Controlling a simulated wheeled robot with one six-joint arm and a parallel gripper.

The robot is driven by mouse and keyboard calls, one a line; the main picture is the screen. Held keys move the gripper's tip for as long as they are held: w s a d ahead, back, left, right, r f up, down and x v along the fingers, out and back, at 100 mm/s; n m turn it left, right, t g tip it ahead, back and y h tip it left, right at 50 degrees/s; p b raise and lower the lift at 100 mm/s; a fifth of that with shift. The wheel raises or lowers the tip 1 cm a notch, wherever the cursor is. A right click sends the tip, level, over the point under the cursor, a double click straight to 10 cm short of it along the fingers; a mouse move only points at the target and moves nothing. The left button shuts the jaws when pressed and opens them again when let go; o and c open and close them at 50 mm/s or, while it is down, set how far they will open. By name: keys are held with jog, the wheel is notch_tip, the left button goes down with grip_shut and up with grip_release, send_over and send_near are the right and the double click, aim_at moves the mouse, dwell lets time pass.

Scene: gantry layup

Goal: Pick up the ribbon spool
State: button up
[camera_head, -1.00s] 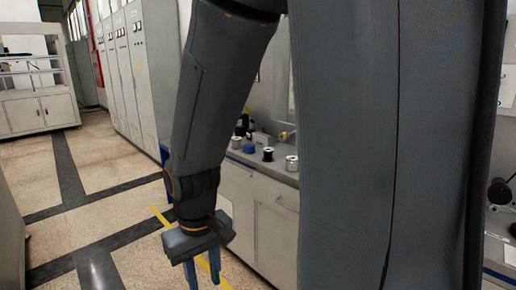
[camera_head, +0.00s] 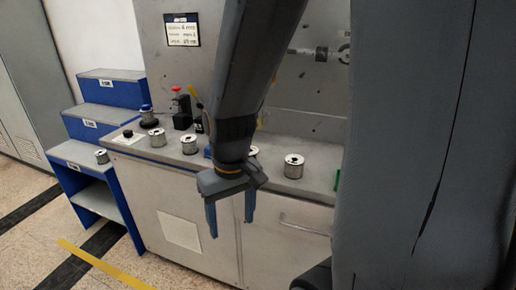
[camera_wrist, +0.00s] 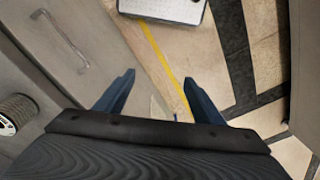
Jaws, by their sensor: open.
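Several similar silvery spools with pale tops stand on the grey counter (camera_head: 225,172), and I cannot tell which one is the ribbon spool. One spool (camera_head: 293,166) stands right of my wrist, and two more, a left one (camera_head: 157,137) and a middle one (camera_head: 189,144), stand to its left. Another spool (camera_head: 102,156) sits on the low blue shelf. My gripper (camera_head: 230,225) hangs open and empty in front of the counter, fingers down. In the wrist view its blue fingers (camera_wrist: 160,80) are apart over the floor, and a ribbed spool (camera_wrist: 14,114) shows at the left edge.
A blue stepped shelf (camera_head: 100,118) stands left of the counter. A dark spool (camera_head: 148,117) and a black device with a red top (camera_head: 181,110) stand at the counter's back. A drawer handle (camera_head: 303,225) is on its front. The floor ahead-left is clear, with a yellow line (camera_head: 105,268).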

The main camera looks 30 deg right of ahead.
jog(key=shift+o, duration=0.2)
jog(key=w+d+r+t+p, duration=0.1)
jog(key=w+d, duration=0.1)
jog(key=w, duration=0.2)
jog(key=w+d+r+t+y, duration=0.1)
jog(key=w+d+r, duration=0.1)
jog(key=w, duration=0.3)
jog(key=shift+w+d+p, duration=0.15)
jog(key=shift+d+p, duration=0.2)
jog(key=shift+p, duration=0.05)
jog(key=t+h+p, duration=0.1)
jog(key=t+p, duration=0.1)
jog(key=t, duration=0.2)
send_near(250, 152)
jog(key=f, duration=0.2)
jog(key=shift+n, duration=0.4)
jog(key=shift+w+a+r+b+x, duration=0.1)
jog(key=shift+x, duration=1.15)
jog(key=shift+w+a+r+b+x, duration=0.1)
jog(key=shift+x, duration=1.15)
jog(key=shift+w+a+b+x, duration=0.1)
jog(key=shift+x, duration=1.15)
jog(key=shift+c, duration=0.5)
jog(key=c, duration=1)
